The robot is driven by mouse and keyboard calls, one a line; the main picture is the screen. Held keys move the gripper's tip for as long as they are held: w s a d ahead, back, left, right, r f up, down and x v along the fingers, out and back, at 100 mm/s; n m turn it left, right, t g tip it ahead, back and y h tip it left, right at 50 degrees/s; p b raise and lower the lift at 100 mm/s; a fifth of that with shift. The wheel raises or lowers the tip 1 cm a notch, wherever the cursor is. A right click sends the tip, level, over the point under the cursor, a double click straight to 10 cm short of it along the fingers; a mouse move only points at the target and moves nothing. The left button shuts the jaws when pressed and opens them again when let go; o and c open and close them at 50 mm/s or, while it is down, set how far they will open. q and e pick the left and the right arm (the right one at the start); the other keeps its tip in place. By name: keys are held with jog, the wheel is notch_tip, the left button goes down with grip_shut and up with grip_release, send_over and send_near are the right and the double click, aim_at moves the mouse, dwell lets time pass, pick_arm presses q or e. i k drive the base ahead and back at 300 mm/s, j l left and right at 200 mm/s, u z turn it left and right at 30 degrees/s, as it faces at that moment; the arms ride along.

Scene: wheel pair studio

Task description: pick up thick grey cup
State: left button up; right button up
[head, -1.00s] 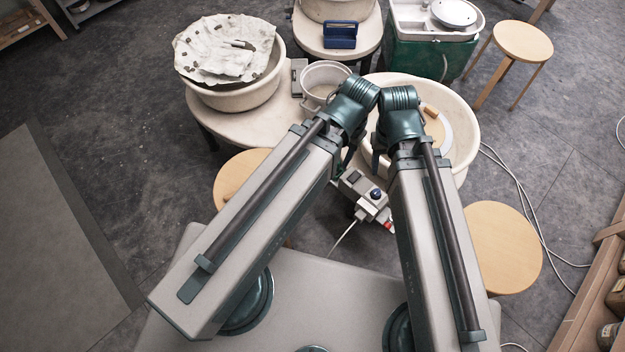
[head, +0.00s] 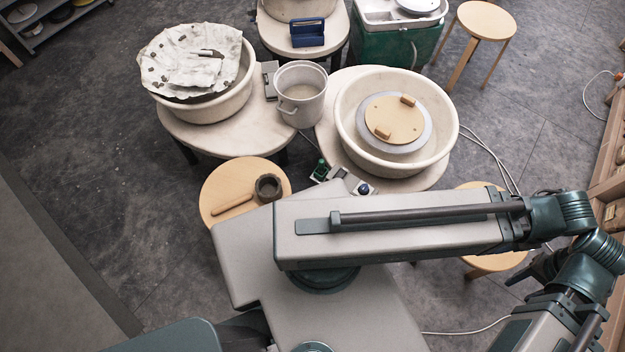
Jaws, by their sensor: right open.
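The thick grey cup (head: 268,187) stands upright on a round wooden stool (head: 222,183) left of the middle, its dark hollow facing up. A wooden rod (head: 232,205) lies beside it on the same stool top. My right gripper (head: 530,272) is a small dark shape at the right, partly hidden by my arm links. It is open, and it is far to the right of the cup, not touching it. My left gripper is not in view.
A white bucket (head: 301,95) and a pottery wheel basin (head: 347,113) stand behind the stool. Another basin (head: 205,108) with a crumpled cloth is at the upper left. A wooden stool (head: 493,263) is partly under my arm. The floor at left is clear.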

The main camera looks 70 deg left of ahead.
aim_at(268, 186)
jog(key=z, duration=0.85)
jog(key=k+z, duration=0.3)
jog(key=k, duration=0.5)
jog(key=k+z, duration=0.25)
jog(key=k, duration=0.7)
jog(key=k+u, duration=1)
jog(key=k+l+u, duration=0.15)
jog(key=u, duration=0.3)
jog(key=k+u, duration=0.7)
jog(key=u, duration=0.25)
jog(key=z, duration=1.15)
